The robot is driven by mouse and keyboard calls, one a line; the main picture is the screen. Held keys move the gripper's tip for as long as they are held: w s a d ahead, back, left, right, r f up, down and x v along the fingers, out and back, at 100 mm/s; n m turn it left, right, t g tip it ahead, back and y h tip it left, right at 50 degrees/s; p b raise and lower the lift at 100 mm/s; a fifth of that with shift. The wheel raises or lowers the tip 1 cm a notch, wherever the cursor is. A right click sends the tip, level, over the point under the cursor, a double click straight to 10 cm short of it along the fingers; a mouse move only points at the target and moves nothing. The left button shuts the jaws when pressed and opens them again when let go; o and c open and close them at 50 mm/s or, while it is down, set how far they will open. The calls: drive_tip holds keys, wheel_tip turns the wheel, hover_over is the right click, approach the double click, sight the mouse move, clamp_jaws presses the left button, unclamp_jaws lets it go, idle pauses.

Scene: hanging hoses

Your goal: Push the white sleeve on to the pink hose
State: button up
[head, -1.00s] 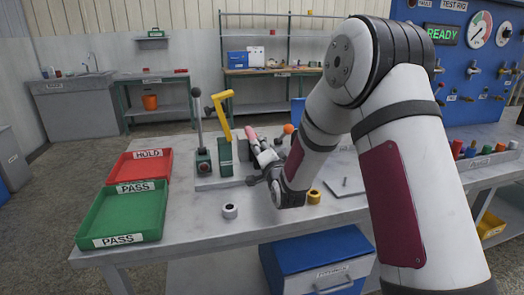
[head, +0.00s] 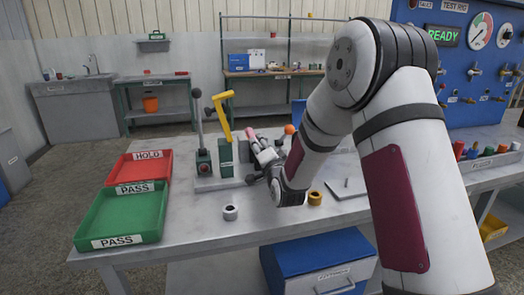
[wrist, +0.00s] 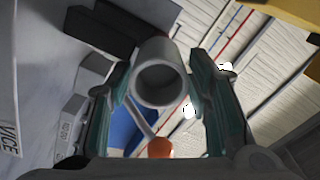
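The pink hose (head: 250,134) stands up, tilted, beside the green vice at the middle of the bench. My gripper (head: 264,157) is right by its lower part, and my arm reaches in from the right. In the wrist view my gripper (wrist: 162,95) has its two teal fingers closed on the sides of the white sleeve (wrist: 160,75), a pale grey-white tube whose open end faces the camera. The pink hose does not show in the wrist view, so I cannot tell whether the sleeve touches it.
A green vice (head: 225,158) with a yellow handle (head: 221,98) and a black-knobbed lever (head: 198,120) stand left of my gripper. Red (head: 166,158) and green (head: 160,220) trays lie left.

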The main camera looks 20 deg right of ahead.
idle(0.3)
drive_tip(key=s, duration=1.2)
